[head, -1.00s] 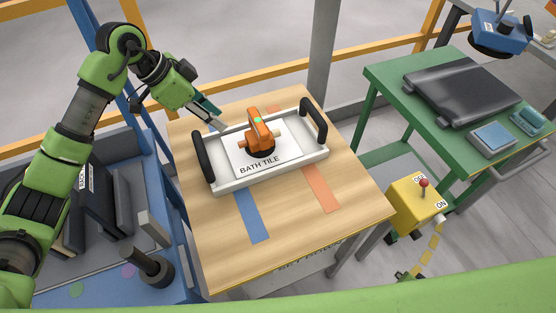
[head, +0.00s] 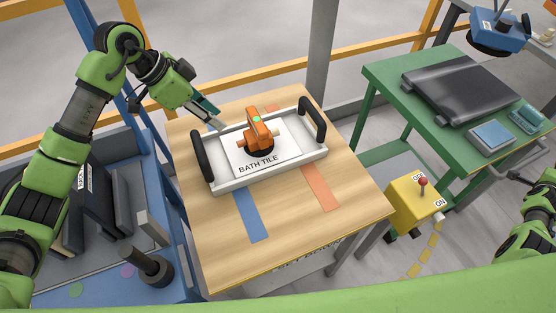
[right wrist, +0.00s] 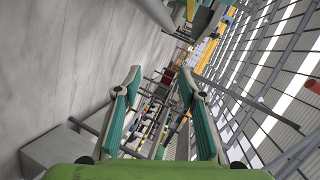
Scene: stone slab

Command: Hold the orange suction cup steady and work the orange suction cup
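The orange suction cup (head: 259,132) stands on the white tile marked BATH TILE (head: 284,155), inside a white tray (head: 233,184) with two black handles. A small green spot shows on top of the cup. My left gripper (head: 213,119) is beyond the tray's far left corner, short of the cup and not touching it. Its fingers are seen edge-on, so I cannot tell whether they are apart. My right gripper (right wrist: 152,97) is open and empty in the right wrist view, its two teal-padded fingers wide apart. In the head view only part of my right arm shows at the right edge.
The tray rests on a wooden table (head: 300,230) with a blue and an orange stripe. A yellow switch box (head: 412,205) with a red-tipped lever stands right of it. A green table (head: 385,80) holds a black slab (head: 461,85). A blue suction device (head: 497,35) is at the upper right.

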